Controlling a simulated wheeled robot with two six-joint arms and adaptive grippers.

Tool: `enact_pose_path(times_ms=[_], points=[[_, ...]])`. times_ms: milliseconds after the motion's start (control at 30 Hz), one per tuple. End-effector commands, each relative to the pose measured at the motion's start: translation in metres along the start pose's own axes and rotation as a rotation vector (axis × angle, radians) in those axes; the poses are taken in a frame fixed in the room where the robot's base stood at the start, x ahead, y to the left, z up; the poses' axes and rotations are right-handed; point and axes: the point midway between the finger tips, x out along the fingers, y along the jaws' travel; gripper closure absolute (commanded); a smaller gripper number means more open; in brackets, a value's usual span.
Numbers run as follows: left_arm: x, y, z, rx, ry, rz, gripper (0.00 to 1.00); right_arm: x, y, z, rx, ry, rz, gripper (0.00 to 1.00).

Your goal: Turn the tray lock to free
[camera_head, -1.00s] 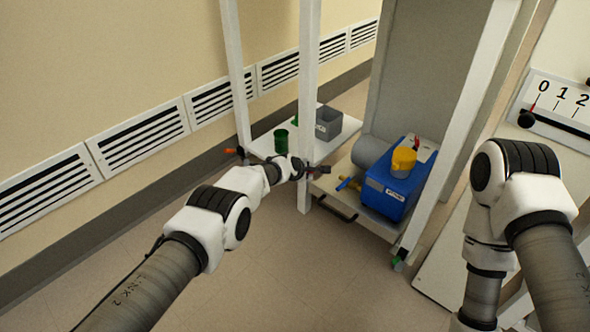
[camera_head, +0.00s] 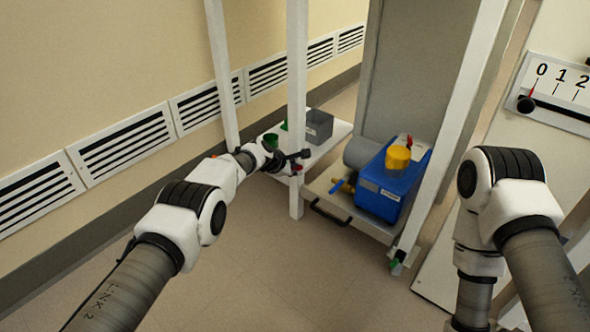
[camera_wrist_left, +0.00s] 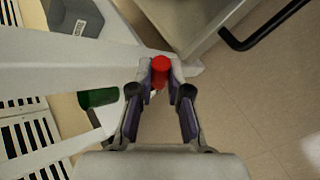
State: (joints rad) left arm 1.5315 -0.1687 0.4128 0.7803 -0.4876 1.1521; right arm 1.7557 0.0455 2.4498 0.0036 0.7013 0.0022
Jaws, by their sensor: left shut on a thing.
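The tray lock shows as a small red knob (camera_wrist_left: 160,70) at the edge of a white frame in the left wrist view. My left gripper (camera_wrist_left: 161,80) is shut on this red knob, with a fingertip on each side of it. In the head view my left gripper (camera_head: 300,158) is at the white post, and only a speck of red shows below it. The lock's marking and angle are too small to read. The tray (camera_head: 313,193) is a pale board with a black handle (camera_head: 330,214) at its front. My right gripper is out of view.
On the tray stands a blue box (camera_head: 382,192) with a yellow cylinder (camera_head: 398,158) on top. A white shelf (camera_head: 335,137) behind my left gripper holds a grey bin (camera_head: 319,126) and a green cup (camera_head: 271,141). The white post (camera_head: 297,80) is close. The floor in front is clear.

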Motion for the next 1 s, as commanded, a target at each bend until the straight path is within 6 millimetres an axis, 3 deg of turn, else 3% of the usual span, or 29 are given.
enact_pose_path(times_ms=[33,100,433,633,767,1000], points=[[-0.001,0.001,-0.003,-0.003,0.003,0.002,0.80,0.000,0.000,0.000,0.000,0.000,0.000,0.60],[-0.001,0.001,-0.003,-0.003,0.003,0.002,0.57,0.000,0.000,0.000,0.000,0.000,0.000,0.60],[-0.001,0.001,-0.001,-0.001,0.001,0.001,0.57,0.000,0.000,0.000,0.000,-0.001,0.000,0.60],[-0.012,0.002,0.000,-0.001,-0.004,-0.001,0.57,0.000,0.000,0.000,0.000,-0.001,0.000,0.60],[-0.028,0.001,-0.001,-0.004,0.005,0.000,0.57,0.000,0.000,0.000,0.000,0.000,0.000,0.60],[-0.078,0.002,-0.002,-0.005,0.005,0.002,0.57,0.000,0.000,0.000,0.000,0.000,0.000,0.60]])
